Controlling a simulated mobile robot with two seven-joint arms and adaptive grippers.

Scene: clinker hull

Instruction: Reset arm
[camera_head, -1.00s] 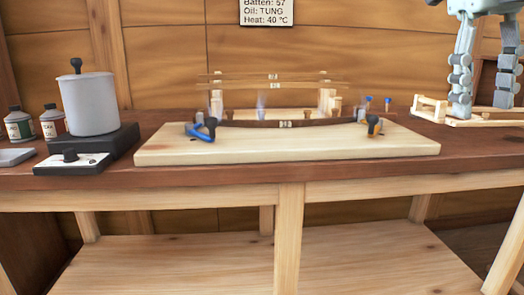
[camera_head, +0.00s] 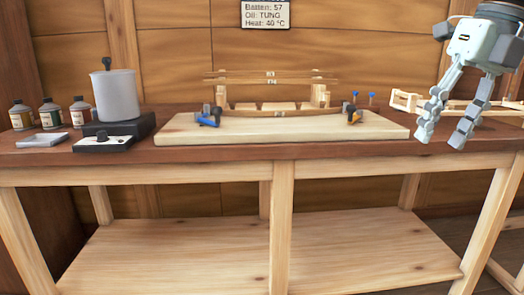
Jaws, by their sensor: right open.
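My right gripper (camera_head: 440,136) is at the upper right of the head view. Its two fingers hang down and stand apart, with nothing between them. It is in front of a light wooden rack (camera_head: 408,101) at the right of the bench and hides part of it. My left gripper is not in the view.
A dark-topped workbench (camera_head: 228,153) bears a pale board (camera_head: 283,129) with blue and orange clamps at its ends and a batten across it. A grey pot (camera_head: 116,97) on a burner and several bottles (camera_head: 49,113) stand at left. A sign (camera_head: 265,14) hangs above.

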